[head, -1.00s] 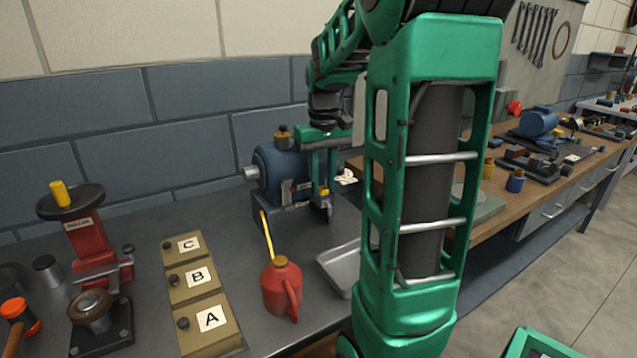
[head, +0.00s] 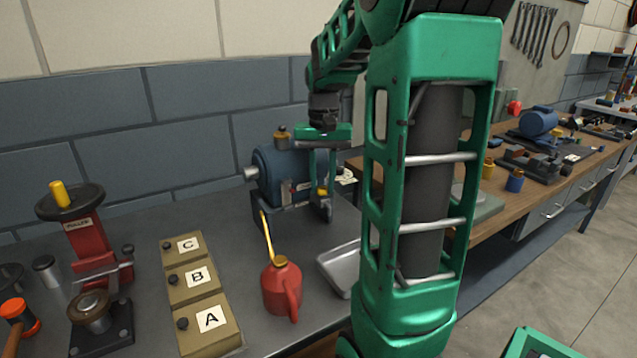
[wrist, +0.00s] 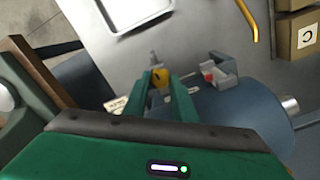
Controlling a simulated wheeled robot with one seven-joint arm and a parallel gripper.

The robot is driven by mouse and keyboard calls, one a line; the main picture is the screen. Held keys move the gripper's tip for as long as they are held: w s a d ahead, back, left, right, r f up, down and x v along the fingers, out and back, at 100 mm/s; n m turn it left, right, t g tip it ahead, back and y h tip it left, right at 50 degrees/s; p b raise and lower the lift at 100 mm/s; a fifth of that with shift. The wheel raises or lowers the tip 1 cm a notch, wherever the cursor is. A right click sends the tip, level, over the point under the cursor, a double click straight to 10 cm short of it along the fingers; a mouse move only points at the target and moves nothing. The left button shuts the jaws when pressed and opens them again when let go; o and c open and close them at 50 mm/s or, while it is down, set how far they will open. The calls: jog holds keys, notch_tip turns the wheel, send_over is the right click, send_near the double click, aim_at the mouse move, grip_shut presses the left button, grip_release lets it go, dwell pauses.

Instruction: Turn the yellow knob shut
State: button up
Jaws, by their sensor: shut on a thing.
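The yellow knob (head: 322,191) sits at the lower front right of the blue motor-like casing (head: 276,172) on the grey bench. In the wrist view the knob (wrist: 160,79) lies between my green fingertips. My gripper (head: 321,188) reaches down in front of the casing and is shut on the knob. It also shows in the wrist view (wrist: 161,82), with a finger on each side of the knob. The fingers hide part of the knob and the casing's right end. A small metal fitting shows just beyond the knob.
A grey metal tray (head: 340,268) and a red oil can (head: 281,287) with a yellow spout stand in front of the casing. Boxes marked A, B and C (head: 197,285) and a red hand-wheel stand (head: 85,240) are at the left. A white tag (wrist: 117,104) hangs beside the knob.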

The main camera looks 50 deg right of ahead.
aim_at(322, 188)
jog(key=shift+a, duration=0.1)
jog(key=o, duration=1)
jog(key=shift+o, duration=0.2)
jog(key=n, duration=0.9)
notch_tip(322, 188, up, 11)
jog(key=shift+m, duration=0.4)
jog(key=shift+f, duration=0.1)
